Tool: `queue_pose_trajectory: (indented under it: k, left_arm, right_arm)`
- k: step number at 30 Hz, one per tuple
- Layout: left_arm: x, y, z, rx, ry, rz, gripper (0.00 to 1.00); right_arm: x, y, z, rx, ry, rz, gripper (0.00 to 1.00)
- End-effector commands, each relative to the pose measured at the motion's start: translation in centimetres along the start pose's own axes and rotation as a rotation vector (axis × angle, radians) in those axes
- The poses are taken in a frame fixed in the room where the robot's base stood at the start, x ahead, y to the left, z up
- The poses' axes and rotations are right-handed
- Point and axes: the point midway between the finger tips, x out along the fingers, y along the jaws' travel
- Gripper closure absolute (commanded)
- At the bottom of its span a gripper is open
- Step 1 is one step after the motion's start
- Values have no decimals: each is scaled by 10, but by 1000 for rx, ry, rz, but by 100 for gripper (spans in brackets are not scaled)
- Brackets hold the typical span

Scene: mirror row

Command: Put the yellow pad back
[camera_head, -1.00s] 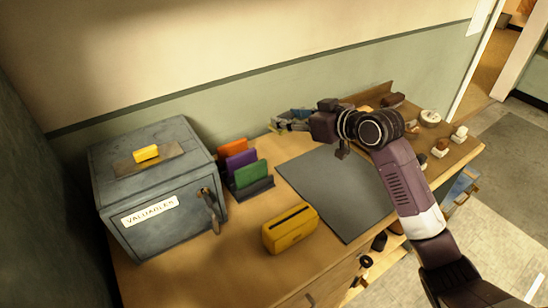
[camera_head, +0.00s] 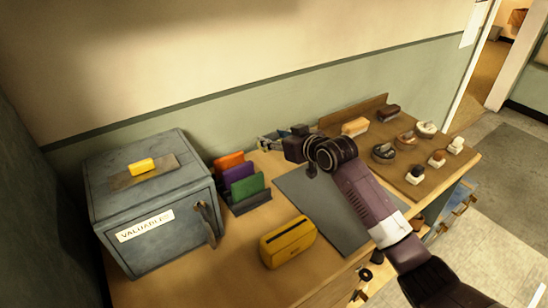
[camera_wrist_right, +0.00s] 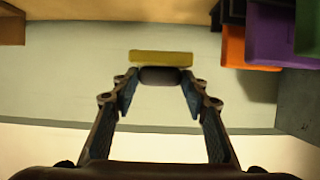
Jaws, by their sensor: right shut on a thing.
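My right gripper (camera_head: 267,142) is over the back of the desk, just right of the card rack. In the right wrist view its fingers (camera_wrist_right: 160,80) are closed on a dark grey block with a yellow strip (camera_wrist_right: 160,58) beyond it, which looks like the yellow pad held by a dark grip. In the head view the held thing is mostly hidden by the gripper. My left gripper is not in view.
A rack with orange (camera_head: 230,160), purple (camera_head: 239,172) and green (camera_head: 248,187) pieces stands beside the safe. A yellow slotted box (camera_head: 288,242) is in front. A dark mat (camera_head: 310,195) lies bare under my arm. A wooden board (camera_head: 405,160) at right holds several brushes, stamps and round items.

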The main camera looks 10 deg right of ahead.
Motion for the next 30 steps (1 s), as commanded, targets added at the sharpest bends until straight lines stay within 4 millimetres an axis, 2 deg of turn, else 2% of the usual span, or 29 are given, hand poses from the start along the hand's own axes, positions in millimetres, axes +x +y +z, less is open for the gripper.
queue_pose_trajectory:
  k: [3, 10, 16, 29, 30]
  left_arm:
    - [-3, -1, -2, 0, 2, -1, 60]
    - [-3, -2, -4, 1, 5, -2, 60]
    - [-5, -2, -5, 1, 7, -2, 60]
    - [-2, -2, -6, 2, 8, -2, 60]
    - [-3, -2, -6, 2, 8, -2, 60]
  right_arm:
    - [8, 0, 21, 2, -1, 0, 78]
    - [17, 0, 40, 1, 0, -1, 78]
    - [28, 0, 67, 1, -1, -1, 78]
    - [32, 0, 75, 0, 1, 0, 78]
    - [31, 0, 75, 0, 1, 0, 57]
